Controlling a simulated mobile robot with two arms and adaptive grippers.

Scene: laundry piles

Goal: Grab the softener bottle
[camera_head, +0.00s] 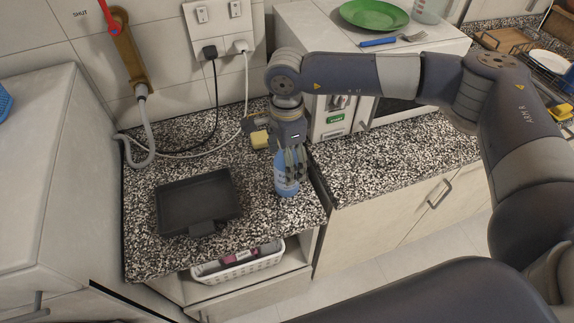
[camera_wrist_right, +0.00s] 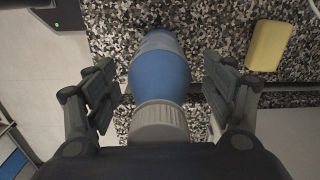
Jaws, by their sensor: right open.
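The softener bottle (camera_head: 286,186) is blue and stands on the speckled countertop, partly hidden by my right gripper in the head view. In the right wrist view the blue bottle (camera_wrist_right: 160,77) has a light grey cap and lies between the two open fingers. My right gripper (camera_head: 291,160) is above and around the bottle, pointing down. In the wrist view my right gripper (camera_wrist_right: 162,95) shows gaps between each finger and the bottle. My left gripper is not in view.
A dark tray (camera_head: 199,202) lies left of the bottle. A yellow sponge (camera_head: 260,139) is behind it. A white basket (camera_head: 240,266) sits on the shelf below. Cables (camera_head: 190,152) run along the wall.

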